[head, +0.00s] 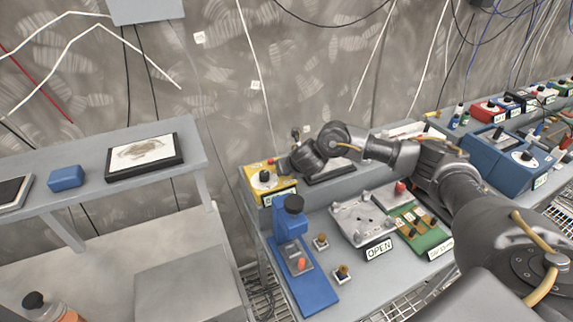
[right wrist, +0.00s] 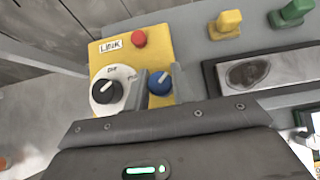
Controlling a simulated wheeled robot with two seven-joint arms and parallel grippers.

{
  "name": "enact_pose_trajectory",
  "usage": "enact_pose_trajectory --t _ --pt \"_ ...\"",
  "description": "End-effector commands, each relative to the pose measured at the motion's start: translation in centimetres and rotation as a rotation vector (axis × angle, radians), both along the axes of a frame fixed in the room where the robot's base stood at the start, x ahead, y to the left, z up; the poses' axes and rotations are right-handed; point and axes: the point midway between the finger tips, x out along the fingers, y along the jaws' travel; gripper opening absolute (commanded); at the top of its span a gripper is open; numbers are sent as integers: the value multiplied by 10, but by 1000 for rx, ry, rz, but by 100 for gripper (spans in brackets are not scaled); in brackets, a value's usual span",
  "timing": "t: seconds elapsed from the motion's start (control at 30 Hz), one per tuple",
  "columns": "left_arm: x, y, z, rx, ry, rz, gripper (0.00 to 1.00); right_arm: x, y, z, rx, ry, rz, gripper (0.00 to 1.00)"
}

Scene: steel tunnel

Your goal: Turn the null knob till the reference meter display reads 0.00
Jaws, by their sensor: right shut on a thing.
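A yellow box (head: 262,189) stands at the left end of the raised shelf. In the right wrist view the box (right wrist: 155,45) carries a label that seems to read LINK, a red button (right wrist: 139,38), a black knob (right wrist: 106,91) on a white dial and a blue knob (right wrist: 159,82). My right gripper (right wrist: 160,88) is shut on the blue knob, one finger on each side. In the head view this gripper (head: 284,167) reaches the box's right side and hides the blue knob. I cannot make out which knob is marked null, nor a reading of 0.00 on any display. My left gripper is not in view.
A blue press-like device (head: 292,250) stands in front of the box. A grey plate (head: 360,218) and a green board (head: 422,232) lie right of it, below my right arm. A dark-framed panel (right wrist: 262,72) sits right of the box. Blue instruments (head: 500,160) stand farther right.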

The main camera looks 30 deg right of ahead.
Motion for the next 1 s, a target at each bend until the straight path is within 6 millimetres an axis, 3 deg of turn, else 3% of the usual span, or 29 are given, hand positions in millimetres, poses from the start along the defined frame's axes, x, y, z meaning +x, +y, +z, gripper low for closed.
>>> enact_pose_trajectory --t 0.4,0.43,0.57,0.87,1.0 --pt "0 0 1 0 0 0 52 2 -1 2 1 -6 -11 2" --pt "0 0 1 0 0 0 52 2 -1 2 1 -6 -11 27" --pt "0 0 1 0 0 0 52 1 -1 2 1 -4 -11 44" --pt "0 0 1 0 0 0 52 0 0 1 1 -2 -8 46" --pt "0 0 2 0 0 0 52 -8 0 11 1 -3 -6 46"
